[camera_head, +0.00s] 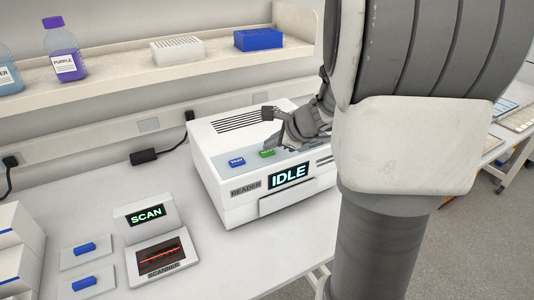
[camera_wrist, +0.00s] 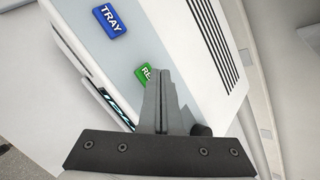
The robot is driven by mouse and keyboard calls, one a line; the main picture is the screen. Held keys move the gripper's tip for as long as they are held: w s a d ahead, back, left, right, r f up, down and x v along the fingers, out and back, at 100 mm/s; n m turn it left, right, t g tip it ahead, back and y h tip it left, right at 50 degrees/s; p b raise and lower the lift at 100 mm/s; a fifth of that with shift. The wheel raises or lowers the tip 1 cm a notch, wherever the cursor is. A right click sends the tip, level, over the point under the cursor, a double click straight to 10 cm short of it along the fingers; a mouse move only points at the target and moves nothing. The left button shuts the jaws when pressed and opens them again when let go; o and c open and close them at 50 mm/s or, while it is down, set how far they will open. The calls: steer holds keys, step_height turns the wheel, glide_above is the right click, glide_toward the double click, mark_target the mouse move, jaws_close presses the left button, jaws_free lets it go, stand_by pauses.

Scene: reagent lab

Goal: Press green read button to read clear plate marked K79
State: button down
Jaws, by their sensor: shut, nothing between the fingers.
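The plate reader (camera_head: 232,202) is a white box on the bench; its screen (camera_head: 289,175) reads IDLE. The green read button (camera_head: 267,153) is on its top panel, right of the blue TRAY button (camera_head: 237,162). My gripper (camera_head: 275,130) is over the reader's top, close to the green button. In the wrist view my shut, empty gripper (camera_wrist: 160,75) partly covers the green button (camera_wrist: 144,74), and the blue TRAY button (camera_wrist: 109,20) is clear of it. I cannot tell whether the fingertips touch the button. No clear plate marked K79 is visible.
A scanner (camera_head: 162,259) with a SCAN display (camera_head: 146,214) stands left of the reader. Blue items on small pads (camera_head: 101,283) lie farther left, beside white boxes (camera_head: 14,250). A shelf (camera_head: 120,72) behind holds bottles, a white rack (camera_head: 178,50) and a blue rack (camera_head: 258,39).

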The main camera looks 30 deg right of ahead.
mark_target(271, 153)
steer(key=shift+f+b, duration=0.4)
stand_by(0.6)
steer(key=shift+r, duration=0.1)
steer(key=shift+r+p, duration=0.65)
steer(key=shift+r, duration=0.1)
step_height(271, 153, up, 5)
steer(key=p, duration=0.4)
stand_by(0.8)
